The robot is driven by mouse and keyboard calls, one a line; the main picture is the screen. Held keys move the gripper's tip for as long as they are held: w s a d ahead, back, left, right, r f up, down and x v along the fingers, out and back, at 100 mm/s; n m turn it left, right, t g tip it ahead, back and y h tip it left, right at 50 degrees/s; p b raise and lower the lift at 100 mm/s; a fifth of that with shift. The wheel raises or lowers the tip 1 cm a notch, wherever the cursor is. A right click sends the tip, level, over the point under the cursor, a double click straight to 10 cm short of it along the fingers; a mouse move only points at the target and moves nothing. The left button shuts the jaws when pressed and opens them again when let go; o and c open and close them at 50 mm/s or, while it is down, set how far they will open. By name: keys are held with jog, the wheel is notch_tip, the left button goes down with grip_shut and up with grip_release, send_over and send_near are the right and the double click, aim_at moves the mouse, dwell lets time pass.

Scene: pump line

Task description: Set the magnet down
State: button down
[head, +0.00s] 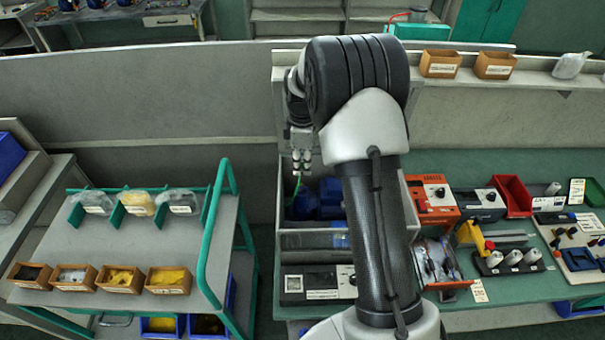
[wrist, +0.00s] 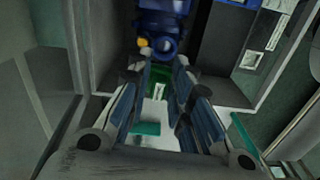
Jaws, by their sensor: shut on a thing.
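My gripper (head: 301,170) points down over the grey open-fronted bay left of my arm in the head view. In the wrist view its fingers (wrist: 161,72) close on a small green piece (wrist: 160,74), which I take to be the magnet. A thin green bit (head: 297,186) shows just under the fingertips in the head view. The fingers hide much of the held piece, so its full shape cannot be told. It appears to be held above the bay's floor.
A blue pump-like body (wrist: 160,20) with an orange knob lies close ahead of the fingertips; blue parts (head: 318,200) show in the bay. The bay's grey walls (wrist: 85,45) stand close by. A green-railed cart (head: 135,245) is to the left, a cluttered green bench (head: 520,300) to the right.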

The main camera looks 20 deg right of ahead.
jog(key=s+a+r+b, duration=0.2)
jog(key=s+r+b, duration=0.1)
jog(key=s, duration=0.3)
jog(key=s+a+r+b, duration=0.2)
jog(key=s+r, duration=0.1)
jog(key=s, duration=0.3)
jog(key=shift+n, duration=0.4)
notch_tip(320, 180, down, 15)
jog(key=b, duration=0.4)
jog(key=shift+s, duration=0.1)
jog(key=shift+f+b, duration=0.9)
jog(key=shift+f, duration=1.35)
jog(key=shift+f, duration=0.25)
jog(key=c, duration=1.4)
grip_release()
jog(key=shift+r, duration=0.1)
jog(key=shift+c, duration=0.2)
